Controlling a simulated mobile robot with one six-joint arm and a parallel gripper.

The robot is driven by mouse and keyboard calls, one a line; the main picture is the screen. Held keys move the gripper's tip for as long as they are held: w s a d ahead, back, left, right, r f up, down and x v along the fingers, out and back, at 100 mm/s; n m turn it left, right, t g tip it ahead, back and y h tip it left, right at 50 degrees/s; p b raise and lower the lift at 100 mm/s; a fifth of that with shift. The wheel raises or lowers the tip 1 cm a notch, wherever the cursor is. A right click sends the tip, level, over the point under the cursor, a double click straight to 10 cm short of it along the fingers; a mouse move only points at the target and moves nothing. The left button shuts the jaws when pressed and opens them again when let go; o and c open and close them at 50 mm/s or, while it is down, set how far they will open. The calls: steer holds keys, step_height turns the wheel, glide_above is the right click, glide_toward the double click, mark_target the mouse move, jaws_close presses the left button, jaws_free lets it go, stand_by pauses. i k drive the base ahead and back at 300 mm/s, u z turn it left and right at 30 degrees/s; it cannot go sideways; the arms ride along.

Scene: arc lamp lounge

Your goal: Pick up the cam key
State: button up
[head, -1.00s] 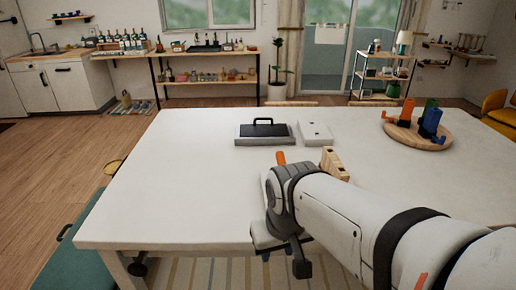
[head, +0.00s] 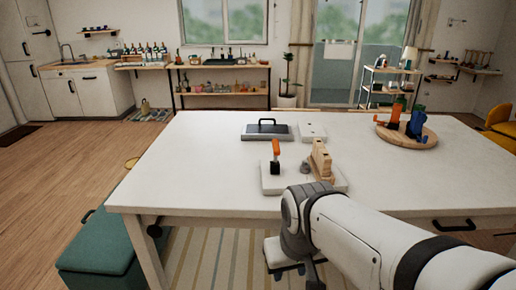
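I cannot tell for sure which thing is the cam key. On the white table (head: 190,160), a pale plate (head: 272,184) carries an upright orange-topped piece with a dark lower part (head: 276,156), a small grey knob (head: 305,167) and a notched wooden piece (head: 321,160). A round wooden tray (head: 402,137) at the right holds orange, green and blue pieces (head: 416,122). My arm reaches in from the lower right, in front of the plate. Its end (head: 292,265) hangs below the table's front edge in the picture; the fingers cannot be made out.
Behind the plate are a grey box with a black handle (head: 267,131) and a flat white block (head: 311,132). A teal bench (head: 100,243) stands at the table's left. The table's left part is clear. Wooden floor (head: 60,165) is open at the left.

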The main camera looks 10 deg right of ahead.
mark_target(275, 143)
steer(key=u, duration=0.15)
steer(key=i, duration=0.9)
steer(key=z, duration=0.05)
